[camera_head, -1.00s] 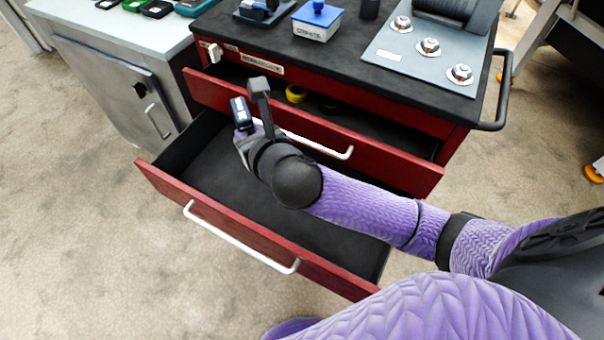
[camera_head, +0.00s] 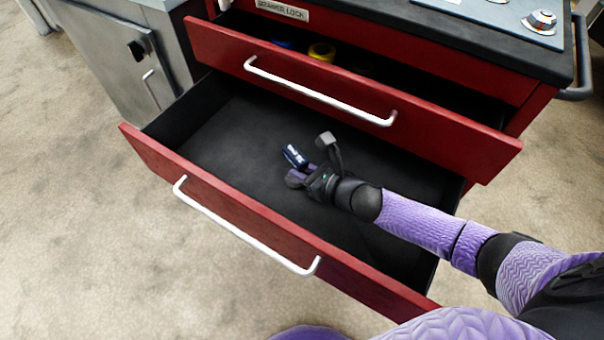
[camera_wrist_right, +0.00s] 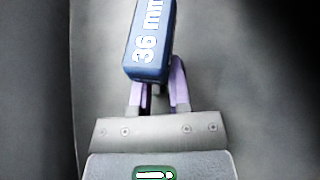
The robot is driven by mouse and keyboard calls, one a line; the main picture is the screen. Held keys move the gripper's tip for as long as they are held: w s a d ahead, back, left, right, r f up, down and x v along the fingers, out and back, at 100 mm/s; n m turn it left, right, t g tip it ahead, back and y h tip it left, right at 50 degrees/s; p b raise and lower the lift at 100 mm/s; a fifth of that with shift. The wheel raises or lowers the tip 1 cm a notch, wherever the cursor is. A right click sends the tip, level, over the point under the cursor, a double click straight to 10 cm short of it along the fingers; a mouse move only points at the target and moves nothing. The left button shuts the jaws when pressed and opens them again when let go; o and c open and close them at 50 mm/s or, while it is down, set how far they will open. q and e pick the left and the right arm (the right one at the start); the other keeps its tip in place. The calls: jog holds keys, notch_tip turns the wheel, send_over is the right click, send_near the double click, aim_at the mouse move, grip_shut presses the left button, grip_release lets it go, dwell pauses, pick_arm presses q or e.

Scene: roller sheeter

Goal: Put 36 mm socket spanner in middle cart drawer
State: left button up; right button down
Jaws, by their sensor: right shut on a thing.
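The 36 mm socket spanner (camera_head: 294,156) shows as a dark blue piece with white lettering. In the right wrist view its blue end (camera_wrist_right: 150,42) reads "36 mm" and stands out past the purple fingers; the rest is hidden. My right gripper (camera_head: 302,170) is shut on it, over the inside of the lower open drawer (camera_head: 225,135) of the red cart. I cannot tell whether the spanner touches the drawer floor. That drawer is pulled far out and its visible dark floor is bare. My left gripper is not in view.
The upper drawer (camera_head: 345,115) is partly open above the lower one and holds a yellow round thing (camera_head: 321,52) and a blue thing (camera_head: 283,44). A grey cabinet (camera_head: 115,50) stands at the left. The floor in front is clear.

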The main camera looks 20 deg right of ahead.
jog(key=shift+f, duration=0.25)
jog(key=c, duration=0.6)
grip_release()
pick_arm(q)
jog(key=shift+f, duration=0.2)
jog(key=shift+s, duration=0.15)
pick_arm(e)
jog(key=shift+r+p, duration=0.3)
jog(key=p+v, duration=0.4)
jog(key=v, duration=0.7)
jog(key=shift+s+d+r+p, duration=0.1)
jog(key=shift+s+p, duration=0.05)
jog(key=shift+p, duration=0.25)
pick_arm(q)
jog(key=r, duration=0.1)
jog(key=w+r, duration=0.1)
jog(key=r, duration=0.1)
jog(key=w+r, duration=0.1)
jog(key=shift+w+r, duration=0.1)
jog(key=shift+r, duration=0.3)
pick_arm(e)
jog(key=shift+s+d, duration=0.15)
jog(key=shift+s, duration=0.1)
